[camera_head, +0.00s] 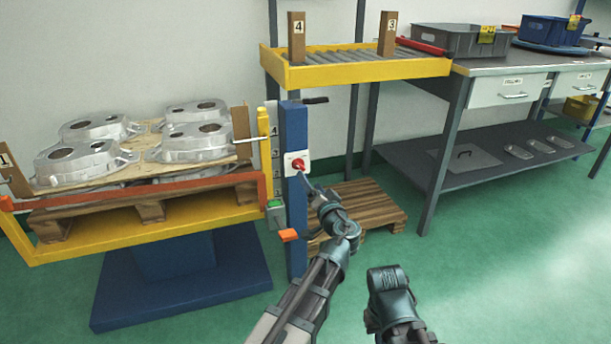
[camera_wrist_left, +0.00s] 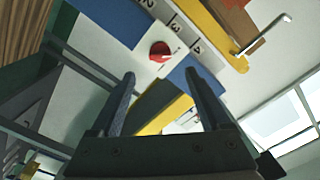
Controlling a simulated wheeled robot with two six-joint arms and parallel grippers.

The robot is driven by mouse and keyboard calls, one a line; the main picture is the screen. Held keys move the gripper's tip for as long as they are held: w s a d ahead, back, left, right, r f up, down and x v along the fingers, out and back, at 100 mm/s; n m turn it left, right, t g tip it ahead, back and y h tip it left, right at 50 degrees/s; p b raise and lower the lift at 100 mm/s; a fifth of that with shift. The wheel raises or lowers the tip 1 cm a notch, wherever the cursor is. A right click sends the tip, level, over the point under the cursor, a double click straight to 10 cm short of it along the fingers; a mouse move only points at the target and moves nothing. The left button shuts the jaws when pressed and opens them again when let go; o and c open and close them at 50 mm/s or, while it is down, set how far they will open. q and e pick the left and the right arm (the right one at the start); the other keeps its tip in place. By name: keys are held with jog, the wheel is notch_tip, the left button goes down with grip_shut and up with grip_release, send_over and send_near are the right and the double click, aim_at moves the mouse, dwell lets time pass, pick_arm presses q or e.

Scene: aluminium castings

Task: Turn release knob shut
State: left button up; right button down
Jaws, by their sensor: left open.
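The red release knob (camera_head: 298,164) sits on a white plate on the front of the blue post (camera_head: 294,125). In the left wrist view the knob (camera_wrist_left: 160,51) lies just beyond the gap between the fingertips. My left gripper (camera_head: 304,180) is just below and in front of the knob. Its two fingers (camera_wrist_left: 159,74) are apart with nothing between them, and they do not appear to touch the knob. My right arm's dark end (camera_head: 390,290) is low at the bottom centre, and its fingers cannot be made out.
A yellow lift table (camera_head: 150,228) with a pallet of aluminium castings (camera_head: 85,160) stands left of the post. A green button box (camera_head: 276,213) and an orange lever (camera_head: 288,235) are low on the post. A roller conveyor (camera_head: 355,66) and workbench (camera_head: 485,68) stand right.

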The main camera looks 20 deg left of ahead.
pick_arm(q)
jog(key=v, duration=0.6)
jog(key=shift+s+d, duration=0.15)
